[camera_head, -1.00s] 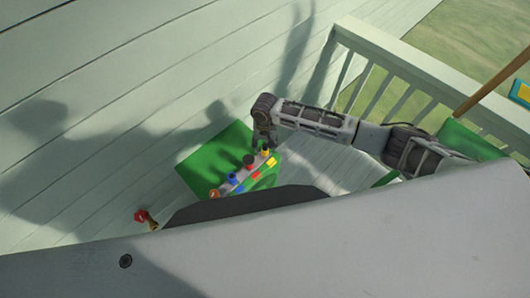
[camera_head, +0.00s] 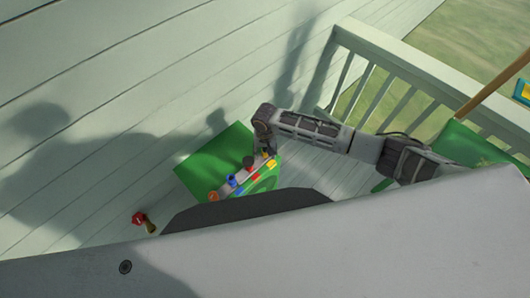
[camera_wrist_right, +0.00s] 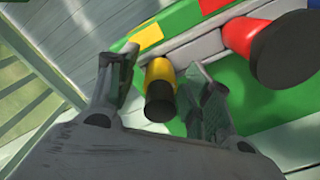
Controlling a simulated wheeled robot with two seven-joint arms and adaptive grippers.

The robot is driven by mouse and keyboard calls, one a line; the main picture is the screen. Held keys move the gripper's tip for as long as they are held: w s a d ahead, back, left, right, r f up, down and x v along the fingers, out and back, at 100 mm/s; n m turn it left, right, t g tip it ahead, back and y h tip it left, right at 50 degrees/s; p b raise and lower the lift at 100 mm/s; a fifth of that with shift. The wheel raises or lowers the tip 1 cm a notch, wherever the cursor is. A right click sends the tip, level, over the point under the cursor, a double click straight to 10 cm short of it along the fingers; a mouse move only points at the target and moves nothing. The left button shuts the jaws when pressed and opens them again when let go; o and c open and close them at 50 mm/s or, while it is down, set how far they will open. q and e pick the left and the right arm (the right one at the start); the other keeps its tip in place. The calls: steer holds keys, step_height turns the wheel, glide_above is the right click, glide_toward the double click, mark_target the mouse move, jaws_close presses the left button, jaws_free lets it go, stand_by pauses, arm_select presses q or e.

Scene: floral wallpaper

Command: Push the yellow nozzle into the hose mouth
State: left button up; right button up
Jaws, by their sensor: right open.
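The yellow nozzle (camera_wrist_right: 160,78), with a dark round end, sits at a grey rail on the green box (camera_head: 208,160). My right gripper (camera_wrist_right: 158,62) is open, with one finger on each side of the nozzle; I cannot tell whether either touches it. In the head view my right gripper (camera_head: 265,152) is over the far right end of the rail and mostly hides the nozzle. I cannot make out the hose mouth for certain. My left gripper is not in view.
Red (camera_wrist_right: 252,38), blue (camera_head: 232,180) and orange (camera_head: 213,195) nozzles line the same rail, the red one to the right of my fingers in the wrist view. A red-and-brass tap (camera_head: 140,219) is at lower left. A white railing (camera_head: 385,95) stands behind my right arm.

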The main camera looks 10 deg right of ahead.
steer(key=c, duration=1.1)
steer(key=shift+r+p, duration=1)
steer(key=shift+p, duration=0.25)
stand_by(0.7)
steer(key=shift+r, duration=0.1)
steer(key=shift+r+p, duration=1.2)
steer(key=shift+p, duration=0.15)
steer(key=shift+r, duration=1.15)
steer(key=shift+r, duration=0.1)
